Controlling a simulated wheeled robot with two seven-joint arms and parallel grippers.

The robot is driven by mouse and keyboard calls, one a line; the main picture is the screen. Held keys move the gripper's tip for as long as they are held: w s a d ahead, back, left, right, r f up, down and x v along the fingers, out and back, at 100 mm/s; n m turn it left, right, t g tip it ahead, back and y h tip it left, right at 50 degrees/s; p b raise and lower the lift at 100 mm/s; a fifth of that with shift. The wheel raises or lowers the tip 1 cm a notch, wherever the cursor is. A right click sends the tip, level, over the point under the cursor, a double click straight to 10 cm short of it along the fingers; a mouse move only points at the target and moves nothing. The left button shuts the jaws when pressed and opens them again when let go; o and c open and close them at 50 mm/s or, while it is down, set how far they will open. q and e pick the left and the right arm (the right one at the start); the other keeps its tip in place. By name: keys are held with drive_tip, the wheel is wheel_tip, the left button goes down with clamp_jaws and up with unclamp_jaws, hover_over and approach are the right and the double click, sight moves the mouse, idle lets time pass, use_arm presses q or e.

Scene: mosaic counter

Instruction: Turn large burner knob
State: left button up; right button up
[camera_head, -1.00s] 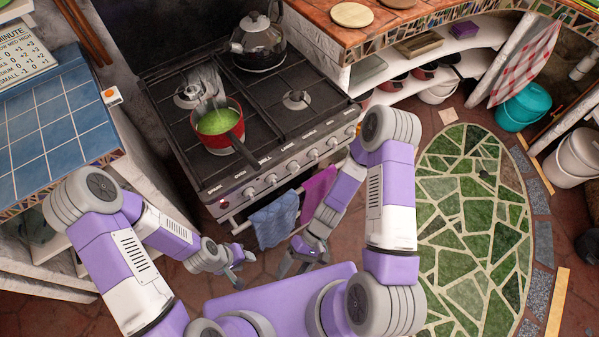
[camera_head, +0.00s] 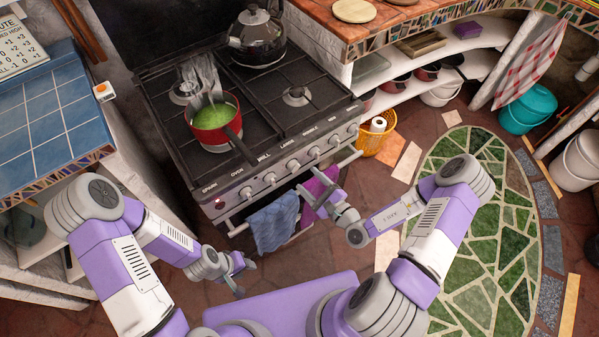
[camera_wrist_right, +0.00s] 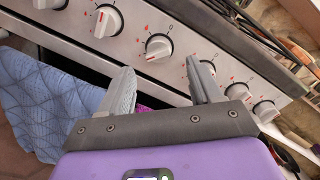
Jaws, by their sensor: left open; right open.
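The stove's front panel carries a row of white knobs. The large burner knob (camera_head: 293,166) is the one below the "LARGE" label. In the right wrist view this knob (camera_wrist_right: 158,46) seems to be the one ahead between the two fingers, its red mark to the lower left. My right gripper (camera_head: 318,188) is open and empty in front of the stove, by the pink towel and apart from the knobs. Its fingers (camera_wrist_right: 160,88) point at the panel, the right one overlapping another knob. My left gripper (camera_head: 246,278) is open and empty, low over the floor.
A blue towel (camera_head: 273,222) and a pink towel (camera_head: 318,186) hang on the oven rail below the knobs. A red pot (camera_head: 214,132) of green liquid and a kettle (camera_head: 257,40) stand on the stove (camera_head: 262,112). A yellow basket (camera_head: 372,140) stands right of the stove.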

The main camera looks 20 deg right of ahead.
sight(297, 170)
drive_tip(key=b+x, duration=0.1)
drive_tip(key=x, duration=0.4)
drive_tip(key=shift+w+a, duration=0.1)
drive_tip(key=shift+w, duration=0.05)
drive_tip(key=c, duration=1)
